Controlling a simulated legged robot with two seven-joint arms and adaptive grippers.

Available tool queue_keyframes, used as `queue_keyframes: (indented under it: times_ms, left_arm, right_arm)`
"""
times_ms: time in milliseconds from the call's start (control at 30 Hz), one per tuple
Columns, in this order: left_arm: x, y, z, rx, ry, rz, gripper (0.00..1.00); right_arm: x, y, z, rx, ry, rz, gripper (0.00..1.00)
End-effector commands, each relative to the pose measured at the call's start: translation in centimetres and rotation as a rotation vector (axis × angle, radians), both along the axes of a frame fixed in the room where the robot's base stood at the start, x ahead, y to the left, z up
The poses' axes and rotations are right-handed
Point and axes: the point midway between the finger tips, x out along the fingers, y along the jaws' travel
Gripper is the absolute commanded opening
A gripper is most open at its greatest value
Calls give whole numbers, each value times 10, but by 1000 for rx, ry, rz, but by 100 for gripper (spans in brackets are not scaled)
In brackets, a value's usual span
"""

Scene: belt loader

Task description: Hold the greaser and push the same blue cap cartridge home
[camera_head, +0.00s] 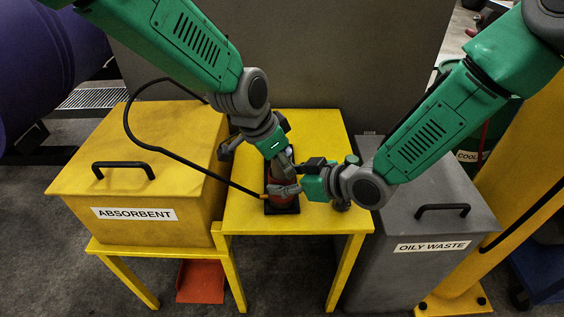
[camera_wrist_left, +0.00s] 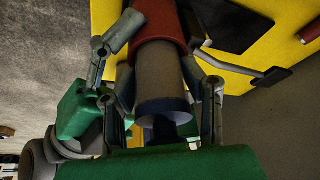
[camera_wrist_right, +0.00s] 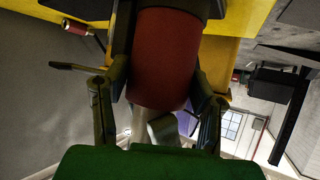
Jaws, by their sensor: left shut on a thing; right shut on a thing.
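The greaser (camera_head: 281,199), a red barrel, stands upright in a black base (camera_head: 284,209) on the yellow table, partly hidden by my grippers. My right gripper (camera_head: 285,181) is shut around the barrel, which fills its fingers in the right wrist view (camera_wrist_right: 162,60). My left gripper (camera_head: 284,160) is above it, shut on the grey cartridge (camera_wrist_left: 160,75). The cartridge has a dark blue cap (camera_wrist_left: 165,110) at its outer end. Its other end meets the red barrel's mouth (camera_wrist_left: 160,25) in line, with a long grey length showing outside. How deep it sits inside is hidden.
A yellow ABSORBENT bin (camera_head: 135,213) stands left of the table (camera_head: 318,216), a grey OILY WASTE bin (camera_head: 430,247) right. A black hose (camera_head: 160,148) loops down to the greaser. A small red cylinder (camera_wrist_right: 74,27) lies on the table. The table front is clear.

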Motion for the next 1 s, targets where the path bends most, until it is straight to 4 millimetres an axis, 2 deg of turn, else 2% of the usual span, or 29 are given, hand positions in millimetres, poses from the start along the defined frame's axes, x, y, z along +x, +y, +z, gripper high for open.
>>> queue_keyframes:
  times_ms: [500,900,933,967,1000]
  left_arm:
    - [0,0,-5,1,1,1,0]
    - [0,0,0,1,1,1,0]
    - [0,0,0,0,0,1,47]
    - [0,0,0,0,0,1,58]
    - [0,0,0,0,0,1,61]
  right_arm:
    - [0,0,-1,-1,2,0,33]
    - [0,0,-1,0,2,0,33]
    - [0,0,-1,0,2,0,33]
    - [0,0,-1,-1,2,0,33]
    - [0,0,-1,-1,2,0,33]
